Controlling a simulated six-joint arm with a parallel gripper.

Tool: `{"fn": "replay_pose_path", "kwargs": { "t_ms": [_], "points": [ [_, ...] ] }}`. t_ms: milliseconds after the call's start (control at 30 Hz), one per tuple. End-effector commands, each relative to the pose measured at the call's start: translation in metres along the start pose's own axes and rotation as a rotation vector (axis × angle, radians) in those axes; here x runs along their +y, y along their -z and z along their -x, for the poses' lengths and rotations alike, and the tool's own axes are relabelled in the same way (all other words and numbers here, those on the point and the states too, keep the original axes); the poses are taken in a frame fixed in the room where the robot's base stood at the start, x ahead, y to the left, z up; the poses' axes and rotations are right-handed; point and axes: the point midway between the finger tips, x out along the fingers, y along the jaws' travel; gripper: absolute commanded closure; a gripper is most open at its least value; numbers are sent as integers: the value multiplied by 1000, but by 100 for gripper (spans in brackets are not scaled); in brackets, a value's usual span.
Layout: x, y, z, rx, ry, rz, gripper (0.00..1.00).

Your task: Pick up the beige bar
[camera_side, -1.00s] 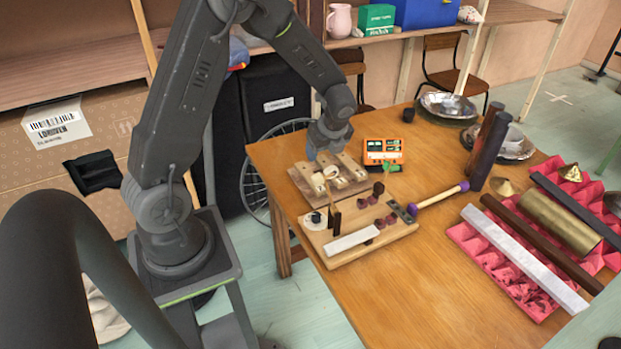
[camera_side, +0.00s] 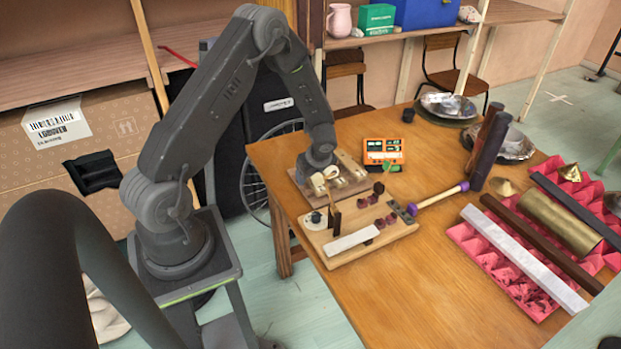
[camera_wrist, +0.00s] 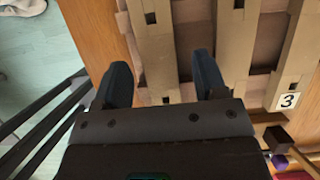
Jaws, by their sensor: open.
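Several beige bars lie side by side on a wooden frame (camera_side: 367,184) at the table's left back edge; one beige bar (camera_side: 346,172) shows to the right of my gripper (camera_side: 309,176). In the wrist view my gripper (camera_wrist: 162,72) is open, its two dark fingers apart over the frame. One beige bar (camera_wrist: 152,45) runs between the fingers, and another beige bar (camera_wrist: 236,50) lies just right of the right finger. A third bar (camera_wrist: 302,45) is at the right, near a "3" label. Whether the fingers touch any bar is unclear.
A light board (camera_side: 392,236) with a white bar and dark blocks lies just in front. An orange box (camera_side: 383,150) stands right of the frame. A purple-ended mallet (camera_side: 438,196) lies nearby. Pink foam (camera_side: 470,240) with bars and a brass tube fills the right side.

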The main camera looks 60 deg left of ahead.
Motion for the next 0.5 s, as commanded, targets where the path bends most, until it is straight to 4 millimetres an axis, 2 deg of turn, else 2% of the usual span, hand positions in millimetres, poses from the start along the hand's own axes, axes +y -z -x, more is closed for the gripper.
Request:
{"fn": "replay_pose_path", "kwargs": {
  "t_ms": [267,500],
  "points": [
    [0,0,-4,0,0,2,34],
    [0,0,-3,0,0,1,57]
  ]
}}
